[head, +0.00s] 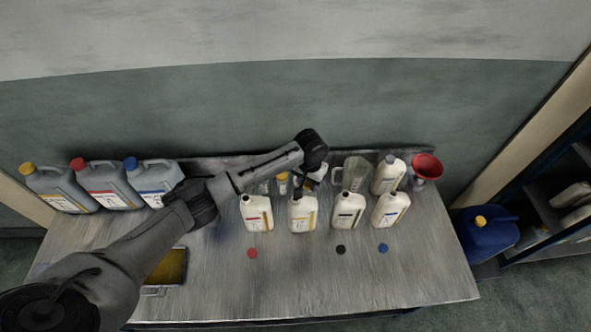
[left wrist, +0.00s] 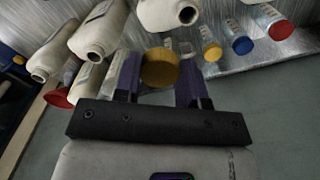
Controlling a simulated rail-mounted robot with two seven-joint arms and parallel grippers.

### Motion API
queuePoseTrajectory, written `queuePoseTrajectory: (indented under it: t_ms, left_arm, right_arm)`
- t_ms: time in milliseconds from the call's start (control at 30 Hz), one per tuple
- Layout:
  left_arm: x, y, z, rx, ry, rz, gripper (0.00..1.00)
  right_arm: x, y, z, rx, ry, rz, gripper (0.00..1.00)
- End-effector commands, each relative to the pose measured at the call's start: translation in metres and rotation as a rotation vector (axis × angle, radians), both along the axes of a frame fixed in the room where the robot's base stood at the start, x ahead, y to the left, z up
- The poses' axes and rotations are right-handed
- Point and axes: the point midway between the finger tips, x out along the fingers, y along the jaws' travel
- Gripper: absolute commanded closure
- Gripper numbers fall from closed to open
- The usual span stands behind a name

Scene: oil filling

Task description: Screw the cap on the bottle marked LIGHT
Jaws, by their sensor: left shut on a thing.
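My left gripper (left wrist: 158,74) is shut on a yellow cap (left wrist: 160,67), held between its two purple fingers. In the head view, this gripper is behind the row of white bottles, and its fingertips are hard to make out. Several open white bottles stand upright in that row, with red-marked (head: 257,214), yellow-marked (head: 301,214), black-marked (head: 347,213) and blue-marked (head: 390,212) labels. The word LIGHT is too small to read on any of them. In the left wrist view, one open white bottle (left wrist: 166,11) is close to the cap but apart from it. My right gripper is not in view.
Loose red (head: 252,253), black (head: 341,250) and blue (head: 383,248) caps lie at the front. Grey jugs (head: 153,179) stand at the left. A grey-capped white bottle (head: 388,174), a clear jug (head: 355,173) and a red funnel (head: 427,166) stand at the back right.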

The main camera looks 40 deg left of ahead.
Motion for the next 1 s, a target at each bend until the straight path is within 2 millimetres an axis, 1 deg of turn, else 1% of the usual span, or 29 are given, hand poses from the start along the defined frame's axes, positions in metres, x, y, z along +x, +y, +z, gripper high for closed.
queuePoseTrajectory:
  t_ms: [33, 100, 233, 367, 667, 1000]
  left_arm:
    - [-0.005, 0.008, 0.001, -0.001, 0.006, 0.008, 0.84]
    - [-0.010, 0.016, -0.007, -0.001, 0.004, 0.012, 0.84]
    - [-0.018, 0.027, -0.018, -0.001, 0.002, 0.016, 0.84]
    - [-0.021, 0.032, -0.025, -0.002, 0.000, 0.017, 0.84]
    - [-0.022, 0.034, -0.037, -0.001, -0.002, 0.017, 0.84]
    - [-0.022, 0.034, -0.060, 0.000, -0.003, 0.018, 0.84]
  right_arm:
    - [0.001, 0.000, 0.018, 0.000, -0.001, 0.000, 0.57]
    - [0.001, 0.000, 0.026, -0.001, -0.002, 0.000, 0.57]
    - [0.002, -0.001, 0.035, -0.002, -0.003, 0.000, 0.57]
    - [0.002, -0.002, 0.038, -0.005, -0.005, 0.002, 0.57]
    - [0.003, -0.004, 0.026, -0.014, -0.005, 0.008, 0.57]
    - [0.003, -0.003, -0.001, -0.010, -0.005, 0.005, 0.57]
